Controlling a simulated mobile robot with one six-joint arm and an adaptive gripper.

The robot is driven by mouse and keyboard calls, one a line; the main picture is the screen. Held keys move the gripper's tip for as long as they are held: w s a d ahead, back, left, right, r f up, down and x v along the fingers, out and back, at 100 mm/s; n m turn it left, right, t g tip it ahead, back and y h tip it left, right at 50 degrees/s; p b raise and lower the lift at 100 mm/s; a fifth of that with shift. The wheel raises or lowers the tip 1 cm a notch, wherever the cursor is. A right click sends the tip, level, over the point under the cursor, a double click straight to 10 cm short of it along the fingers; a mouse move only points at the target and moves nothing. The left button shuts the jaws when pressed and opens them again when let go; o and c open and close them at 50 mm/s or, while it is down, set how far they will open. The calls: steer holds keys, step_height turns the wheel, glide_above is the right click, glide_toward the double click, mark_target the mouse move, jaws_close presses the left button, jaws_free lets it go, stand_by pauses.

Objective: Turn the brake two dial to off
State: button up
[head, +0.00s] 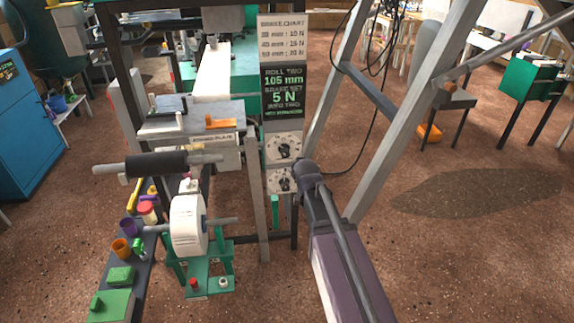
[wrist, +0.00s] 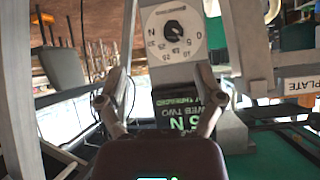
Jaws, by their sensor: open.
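A grey sign column (head: 283,95) carries two round white dials with dark knobs, an upper dial (head: 283,148) and a lower dial (head: 282,181). I cannot read which is brake two. My gripper (head: 303,172) is at the right edge of the lower dial in the head view; its fingers are hidden there. In the wrist view my gripper (wrist: 160,75) is open and empty, with a finger on each side of the column. That view is upside down. One dial (wrist: 172,33) shows beyond the fingertips, beside the sign's lettering, so it appears to be the upper one. Its knob setting is unclear.
A slanted grey frame leg (head: 400,120) stands right of the column. A machine with a dark roller (head: 157,163) and a white paper roll (head: 188,225) stands to the left. Floor on the right is open.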

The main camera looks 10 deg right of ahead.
mark_target(285, 156)
steer(key=w+f+t+y+b, duration=0.1)
steer(key=w+f+t+b, duration=0.6)
steer(key=b, duration=1.2)
step_height(285, 156, down, 3)
steer(key=shift+w+a+r+m, duration=0.2)
steer(key=shift+w+a+m, duration=0.2)
steer(key=shift+w, duration=0.85)
steer(key=shift+w, duration=0.1)
steer(key=shift+w, duration=6.8)
